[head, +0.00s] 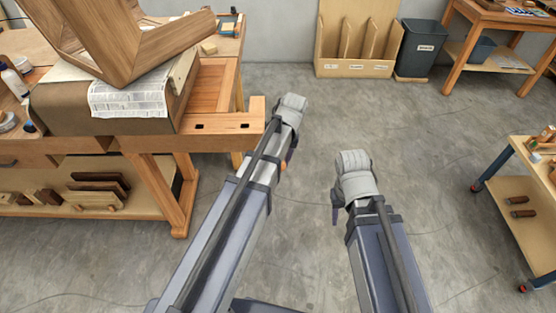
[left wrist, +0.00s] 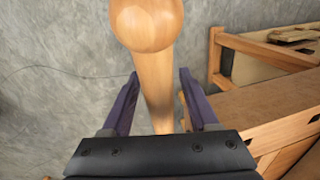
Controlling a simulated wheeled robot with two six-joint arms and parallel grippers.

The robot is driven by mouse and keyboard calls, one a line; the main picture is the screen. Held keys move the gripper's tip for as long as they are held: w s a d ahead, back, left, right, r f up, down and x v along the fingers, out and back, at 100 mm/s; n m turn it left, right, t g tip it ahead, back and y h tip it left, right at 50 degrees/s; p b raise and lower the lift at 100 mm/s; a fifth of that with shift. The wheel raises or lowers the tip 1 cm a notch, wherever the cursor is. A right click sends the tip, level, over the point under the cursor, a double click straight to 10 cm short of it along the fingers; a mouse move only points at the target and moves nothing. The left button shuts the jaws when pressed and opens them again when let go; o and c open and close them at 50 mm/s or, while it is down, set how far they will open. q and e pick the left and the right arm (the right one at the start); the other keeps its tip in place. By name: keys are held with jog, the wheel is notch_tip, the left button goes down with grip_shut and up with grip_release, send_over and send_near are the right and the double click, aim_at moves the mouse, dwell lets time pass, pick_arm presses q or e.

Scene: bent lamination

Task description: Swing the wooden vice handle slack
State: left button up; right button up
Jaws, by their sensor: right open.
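The wooden vice handle shows in the left wrist view as a pale rod with a round ball end (left wrist: 147,22). It runs between the two purple fingers of my left gripper (left wrist: 160,75). Gaps show on both sides of the rod, so the fingers look open around it; whether a tip touches it I cannot tell. In the head view my left wrist hides most of the handle, and a small orange-brown piece (head: 291,153) shows beside it. The wooden vice jaw (head: 256,120) is at the bench's right end. My right gripper (head: 336,207) is open and empty over the floor.
The workbench (head: 160,143) carries a large bent wooden lamination (head: 135,45) and printed paper (head: 130,98). A plywood rack (head: 355,35) and grey bin (head: 420,48) stand at the back wall. A cart (head: 525,200) is at right. Bare floor lies between.

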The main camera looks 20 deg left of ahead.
pick_arm(q)
grip_shut()
dwell(1.2)
